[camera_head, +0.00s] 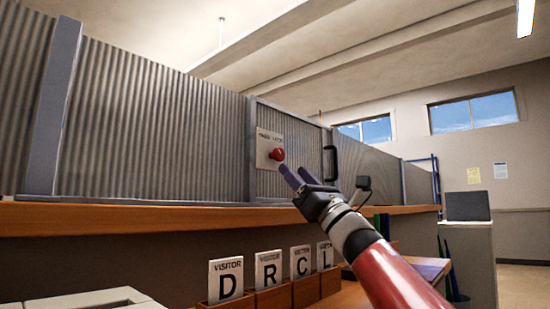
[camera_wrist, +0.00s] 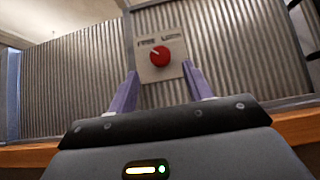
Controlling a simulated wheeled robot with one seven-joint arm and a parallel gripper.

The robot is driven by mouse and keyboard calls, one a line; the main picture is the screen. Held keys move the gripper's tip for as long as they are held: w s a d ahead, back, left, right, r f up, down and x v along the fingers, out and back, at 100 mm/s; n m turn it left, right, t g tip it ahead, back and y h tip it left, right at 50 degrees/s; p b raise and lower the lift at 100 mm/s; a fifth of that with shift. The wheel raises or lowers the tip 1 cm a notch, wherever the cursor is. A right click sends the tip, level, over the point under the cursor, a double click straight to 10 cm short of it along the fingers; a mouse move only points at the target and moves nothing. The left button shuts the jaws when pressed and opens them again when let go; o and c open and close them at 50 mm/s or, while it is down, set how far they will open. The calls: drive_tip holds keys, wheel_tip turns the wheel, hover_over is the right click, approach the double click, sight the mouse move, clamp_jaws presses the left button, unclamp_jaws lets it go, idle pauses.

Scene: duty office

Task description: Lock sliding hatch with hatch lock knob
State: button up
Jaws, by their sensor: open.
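The hatch lock knob (camera_head: 277,154) is red and round on a pale labelled plate (camera_head: 265,141), fixed to the corrugated grey sliding hatch (camera_head: 297,125). In the wrist view the knob (camera_wrist: 160,56) sits at upper centre, with a short light pointer mark on its upper left. The plate (camera_wrist: 171,73) has two printed words along its top; the left one seems to read "FREE", the right one is blurred. My gripper (camera_head: 287,172) is just below and right of the knob. In the wrist view its purple fingers (camera_wrist: 160,75) are spread and empty, with the knob ahead between them.
A black handle (camera_head: 330,162) stands out from the hatch to the right of the knob. A wooden counter ledge (camera_head: 130,218) runs below the corrugated panels. Visitor card holders (camera_head: 270,297) stand beneath the ledge. A grey cabinet (camera_head: 470,250) is at the right.

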sight(281, 155)
drive_tip(key=p+x, duration=0.3)
drive_tip(key=x, duration=0.2)
drive_tip(key=shift+r, duration=0.35)
drive_tip(key=shift+w+a+r, duration=0.2)
drive_tip(key=shift+w+a, duration=0.1)
drive_tip(key=shift+a, duration=0.1)
drive_tip(key=c, duration=0.9)
